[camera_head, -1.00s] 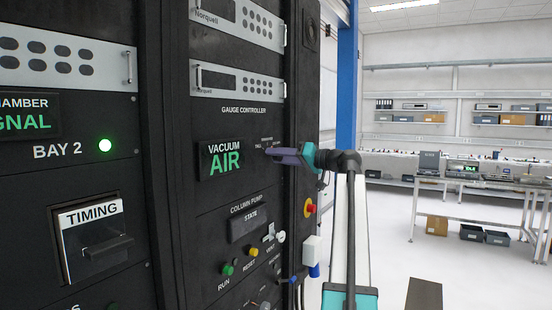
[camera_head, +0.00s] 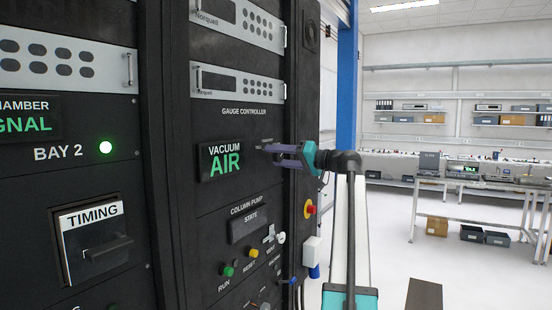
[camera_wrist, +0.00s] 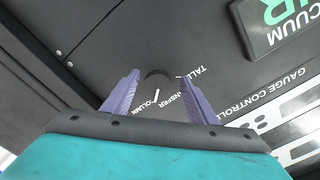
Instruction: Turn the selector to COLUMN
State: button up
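The selector is a dark round knob (camera_wrist: 158,78) on the black panel, with the labels TALL, TRANSFER and COLUMN around it in the wrist view. A white line runs from the knob's edge toward COLUMN; I cannot tell for sure whether it is the pointer or a panel tick. My gripper (camera_wrist: 163,76) is open, with its two purple fingers apart on either side of the knob.
The floor right of the rack is clear up to a bench (camera_head: 480,185).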

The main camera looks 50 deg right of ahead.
jog(key=shift+s+d+f, duration=0.15)
jog(key=shift+s+d, duration=0.05)
jog(key=shift+s, duration=0.25)
jog(key=b+v, duration=0.3)
jog(key=v, duration=1)
jog(key=shift+a, duration=0.1)
dwell(0.3)
